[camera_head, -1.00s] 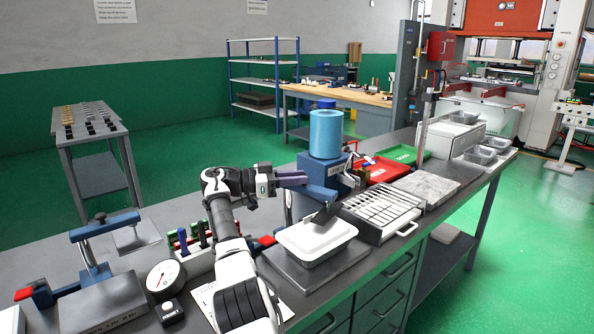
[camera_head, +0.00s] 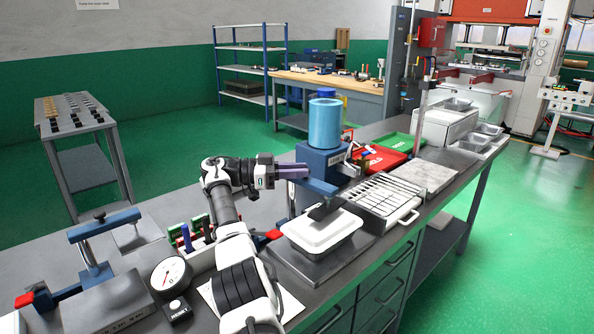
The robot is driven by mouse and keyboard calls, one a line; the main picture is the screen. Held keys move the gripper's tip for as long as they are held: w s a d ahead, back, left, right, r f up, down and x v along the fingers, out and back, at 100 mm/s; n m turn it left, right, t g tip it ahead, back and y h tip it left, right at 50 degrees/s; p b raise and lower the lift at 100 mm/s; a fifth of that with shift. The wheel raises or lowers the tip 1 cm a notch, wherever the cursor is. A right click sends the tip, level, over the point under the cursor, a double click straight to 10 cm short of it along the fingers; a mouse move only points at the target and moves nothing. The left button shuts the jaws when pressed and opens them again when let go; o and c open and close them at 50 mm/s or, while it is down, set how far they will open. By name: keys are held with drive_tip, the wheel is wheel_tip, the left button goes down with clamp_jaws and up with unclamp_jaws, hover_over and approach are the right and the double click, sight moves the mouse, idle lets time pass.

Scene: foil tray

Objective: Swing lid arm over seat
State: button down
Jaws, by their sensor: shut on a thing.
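A white rectangular tray (camera_head: 315,238) with a pale top sits on the grey seat plate (camera_head: 345,256) at the bench's front edge. The blue lid arm (camera_head: 320,187) reaches from the blue stand behind it, and its dark pad (camera_head: 320,211) hangs over the tray's back part. I cannot tell whether the pad touches the tray. My gripper (camera_head: 305,173) is shut on the lid arm from the left, behind and above the tray. The fingertips are small, and the exact contact is hard to see.
A light-blue cylinder (camera_head: 325,124) stands on the blue stand (camera_head: 318,162). A wire-rack unit (camera_head: 382,197) is close on the tray's right. A dial gauge (camera_head: 170,275) and a second blue-armed fixture (camera_head: 100,225) stand at left. The green floor at right is free.

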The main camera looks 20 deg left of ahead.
drive_tip(key=shift+a+f, duration=0.1)
drive_tip(key=c, duration=1.3)
unclamp_jaws()
drive_tip(key=shift+o, duration=0.2)
